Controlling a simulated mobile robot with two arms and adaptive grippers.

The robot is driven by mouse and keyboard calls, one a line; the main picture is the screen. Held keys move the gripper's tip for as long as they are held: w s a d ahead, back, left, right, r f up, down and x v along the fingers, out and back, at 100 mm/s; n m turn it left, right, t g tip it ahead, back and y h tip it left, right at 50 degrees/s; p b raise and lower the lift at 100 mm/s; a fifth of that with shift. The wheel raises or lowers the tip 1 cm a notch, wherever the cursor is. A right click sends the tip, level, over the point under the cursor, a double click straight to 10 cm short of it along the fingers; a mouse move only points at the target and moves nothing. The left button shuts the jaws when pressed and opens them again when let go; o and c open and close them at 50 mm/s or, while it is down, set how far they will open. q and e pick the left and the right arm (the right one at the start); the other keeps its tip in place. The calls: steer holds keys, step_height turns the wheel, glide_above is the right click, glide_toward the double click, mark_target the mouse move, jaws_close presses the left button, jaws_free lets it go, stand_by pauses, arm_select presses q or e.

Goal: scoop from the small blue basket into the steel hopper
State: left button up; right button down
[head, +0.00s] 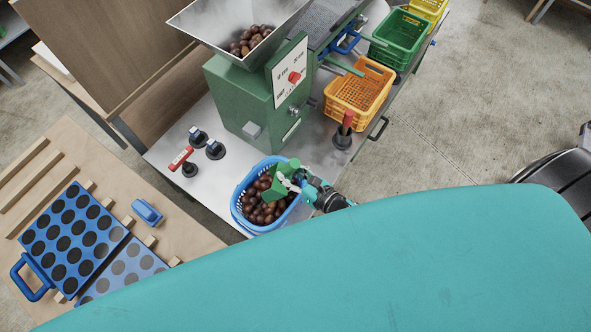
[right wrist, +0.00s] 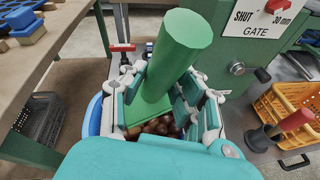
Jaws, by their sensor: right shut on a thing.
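The small blue basket (head: 236,207) stands on the steel bench and holds many brown chestnuts (head: 262,213). My right gripper (head: 293,181) is over the basket's right side, shut on a green scoop (head: 277,186). The scoop is down at the chestnuts inside the basket; its load is hidden. In the right wrist view the scoop's thick round handle (right wrist: 172,55) stands up, tilted, between the fingers, with chestnuts (right wrist: 158,126) just behind. The steel hopper (head: 197,22) sits atop the green machine and has chestnuts in it. My left gripper is out of view.
The green machine (head: 238,104) stands behind the basket. Black knobs and a red-handled lever (head: 181,157) are left of it. An orange crate (head: 358,92), a green crate (head: 401,36) and another red-handled lever (head: 345,128) are right. A blue dotted board (head: 68,240) lies on the left table.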

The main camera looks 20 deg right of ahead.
steer(key=f, duration=0.1)
steer(key=a+f, duration=0.1)
steer(key=w+f, duration=0.1)
steer(key=shift+w+a+f+g+h+b, duration=0.1)
steer(key=shift+a+f+g+h+b, duration=0.05)
steer(key=shift+a+g+h+b, duration=0.2)
step_height(320, 180, down, 11)
steer(key=s+d+m+t+y+b, duration=0.1)
steer(key=d+m+t+y+b, duration=0.3)
steer(key=b, duration=1.7)
steer(key=s+d+r+m+t+h+b, duration=0.1)
steer(key=s+d+r+m+t+b, duration=0.2)
steer(key=s+d+r+t+b, duration=0.2)
steer(key=shift+s+d+r+m+t+b, duration=0.25)
steer(key=shift+s+d+t+b, duration=0.35)
steer(key=shift+t+b, duration=0.6)
steer(key=shift+h, duration=0.35)
